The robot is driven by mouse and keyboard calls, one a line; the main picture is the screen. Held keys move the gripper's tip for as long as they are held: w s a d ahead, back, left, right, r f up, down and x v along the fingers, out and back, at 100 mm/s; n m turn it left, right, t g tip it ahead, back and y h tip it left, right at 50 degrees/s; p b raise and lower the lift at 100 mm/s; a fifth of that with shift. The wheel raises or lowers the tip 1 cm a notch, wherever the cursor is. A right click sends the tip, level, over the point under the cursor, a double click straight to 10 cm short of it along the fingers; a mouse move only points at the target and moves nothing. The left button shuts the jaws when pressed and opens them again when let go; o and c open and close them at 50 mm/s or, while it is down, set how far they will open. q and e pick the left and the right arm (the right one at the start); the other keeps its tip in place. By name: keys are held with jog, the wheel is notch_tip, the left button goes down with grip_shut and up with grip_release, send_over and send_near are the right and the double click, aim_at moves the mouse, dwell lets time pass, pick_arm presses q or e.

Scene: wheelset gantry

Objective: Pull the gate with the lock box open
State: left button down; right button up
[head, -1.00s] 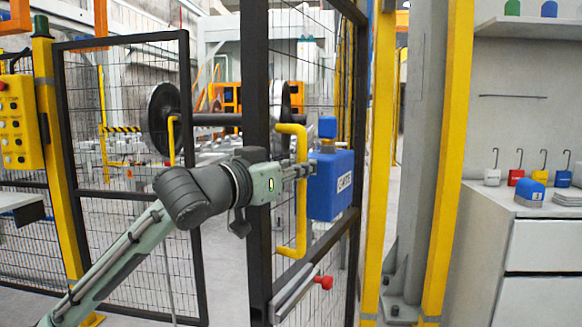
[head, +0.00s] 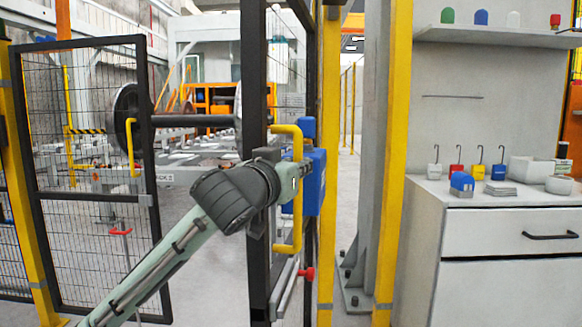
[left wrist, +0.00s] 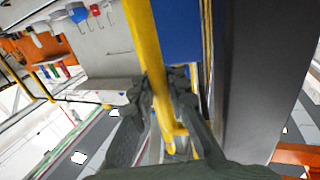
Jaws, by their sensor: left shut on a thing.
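The gate with the lock box (head: 253,90) has a dark frame and mesh and stands partly open, seen at a steep angle. The blue lock box (head: 318,182) is on it, behind the yellow handle (head: 289,246). My left gripper (head: 298,170) is at the handle's upright bar, its fingers mostly hidden in the head view. In the left wrist view my gripper's dark fingers (left wrist: 160,105) are closed around the yellow handle bar (left wrist: 147,45), with the blue box (left wrist: 184,28) beside it. My right gripper is not in view.
Another mesh gate (head: 90,200) with its own yellow handle stands at the left. A yellow post (head: 392,150) and grey column are right of the gate. A white cabinet (head: 500,250) with small padlocks stands further right. A red-knobbed bolt (head: 305,274) sits low on the gate.

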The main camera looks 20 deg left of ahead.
pick_arm(q)
jog(key=shift+d+f, duration=0.1)
jog(key=shift+d, duration=0.45)
jog(key=c, duration=1.5)
grip_release()
jog(key=shift+a, duration=0.1)
jog(key=s, duration=0.7)
jog(key=shift+s+a, duration=0.2)
jog(key=shift+s, duration=0.05)
